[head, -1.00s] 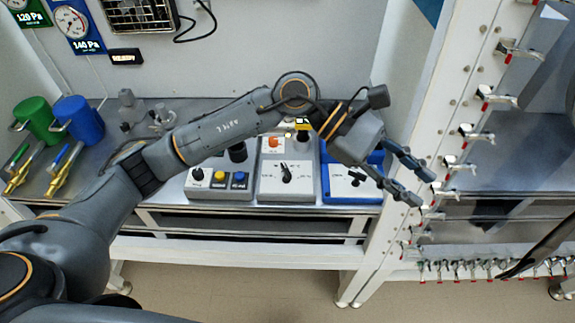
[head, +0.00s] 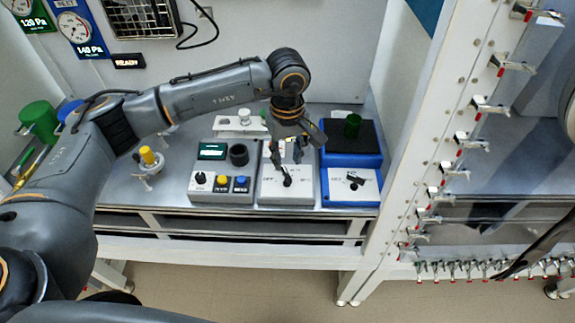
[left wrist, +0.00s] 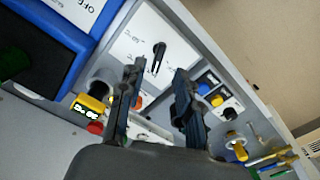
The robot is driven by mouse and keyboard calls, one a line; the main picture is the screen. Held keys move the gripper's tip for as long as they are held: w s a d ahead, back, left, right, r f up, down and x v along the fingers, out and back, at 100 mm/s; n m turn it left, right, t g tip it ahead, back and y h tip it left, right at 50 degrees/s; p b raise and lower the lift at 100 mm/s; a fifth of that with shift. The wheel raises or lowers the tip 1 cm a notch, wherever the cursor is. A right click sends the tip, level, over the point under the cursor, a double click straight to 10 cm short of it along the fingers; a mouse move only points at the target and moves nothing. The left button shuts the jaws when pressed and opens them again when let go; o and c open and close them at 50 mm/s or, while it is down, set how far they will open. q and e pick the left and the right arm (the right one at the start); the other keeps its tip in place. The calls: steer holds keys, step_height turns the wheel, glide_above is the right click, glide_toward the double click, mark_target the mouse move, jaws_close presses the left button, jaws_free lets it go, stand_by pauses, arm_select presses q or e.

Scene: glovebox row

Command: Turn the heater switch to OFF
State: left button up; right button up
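The middle grey control box (head: 303,196) has a white front panel with a black rotary switch (head: 287,181). An OFF mark shows left of this switch; I cannot read which box is named heater. My left gripper (head: 287,162) points down just above and behind the switch. In the left wrist view its two fingers (left wrist: 158,68) are apart and empty, with the switch (left wrist: 160,50) showing between and just beyond the tips. I cannot tell whether they touch it. A dark pointed part at the right edge (head: 535,252) may be my right gripper; its fingers cannot be made out.
A blue box (head: 350,201) with another black knob and a green item on its dark top stands close on the right. A grey box (head: 221,197) with yellow and blue buttons stands on the left. A white post with clamps (head: 455,155) rises farther right.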

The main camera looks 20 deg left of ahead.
mark_target(288, 175)
arm_select(q)
steer(key=shift+f+p, duration=0.65)
steer(key=shift+f, duration=2.15)
jaws_close()
